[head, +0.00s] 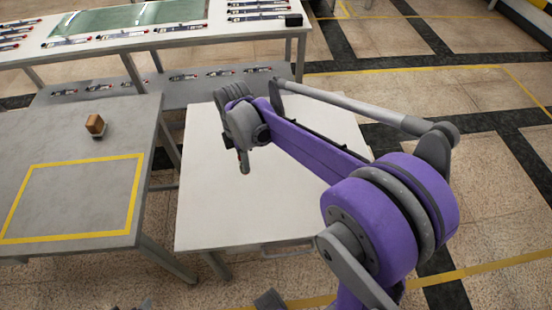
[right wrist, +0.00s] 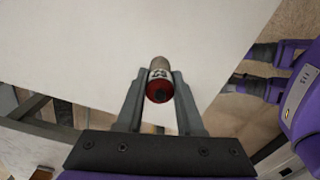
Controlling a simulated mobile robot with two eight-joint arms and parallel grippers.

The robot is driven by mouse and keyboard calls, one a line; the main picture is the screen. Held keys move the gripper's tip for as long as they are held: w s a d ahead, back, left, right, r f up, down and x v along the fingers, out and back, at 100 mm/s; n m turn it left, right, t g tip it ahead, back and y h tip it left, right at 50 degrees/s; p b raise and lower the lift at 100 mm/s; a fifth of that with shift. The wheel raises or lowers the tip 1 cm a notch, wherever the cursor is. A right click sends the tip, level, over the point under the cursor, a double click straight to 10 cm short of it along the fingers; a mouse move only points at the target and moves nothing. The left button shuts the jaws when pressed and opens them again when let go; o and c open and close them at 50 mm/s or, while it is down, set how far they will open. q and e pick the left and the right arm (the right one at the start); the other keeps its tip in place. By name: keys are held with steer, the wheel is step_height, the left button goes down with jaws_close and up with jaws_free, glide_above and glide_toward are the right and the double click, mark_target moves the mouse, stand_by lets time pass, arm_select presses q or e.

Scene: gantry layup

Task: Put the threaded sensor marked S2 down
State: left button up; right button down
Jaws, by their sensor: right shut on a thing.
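The threaded sensor (right wrist: 159,88) is a short cylinder with a red end facing the right wrist camera, a white label band and a grey-brown far end. The dark marks on the label look like S2, upside down. My right gripper (right wrist: 159,80) is shut on it, one grey finger on each side. In the head view the right gripper (head: 243,155) points down over the white table (head: 205,205), with the sensor small and partly hidden at its tip. Whether the sensor touches the tabletop cannot be told. My left gripper does not show clearly in either view.
The white tabletop is bare around the gripper. A grey table (head: 75,200) on the left has a yellow taped outline and a brown block (head: 95,124) on a grey base. Behind, a long bench (head: 175,40) holds a green panel (head: 130,17) and rows of small parts.

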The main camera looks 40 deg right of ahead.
steer(key=shift+s+d+n, duration=0.15)
steer(key=shift+s+n, duration=0.05)
steer(key=shift+n, duration=0.2)
steer(key=shift+d+r+n+p, duration=0.2)
steer(key=shift+r+n+p, duration=0.15)
steer(key=shift+r, duration=0.2)
step_height(320, 180, down, 10)
steer(key=shift+f+b, duration=0.1)
steer(key=shift+b, duration=0.5)
steer(key=shift+s+f, duration=0.1)
steer(key=c, duration=0.5)
jaws_free()
steer(key=shift+c, duration=0.2)
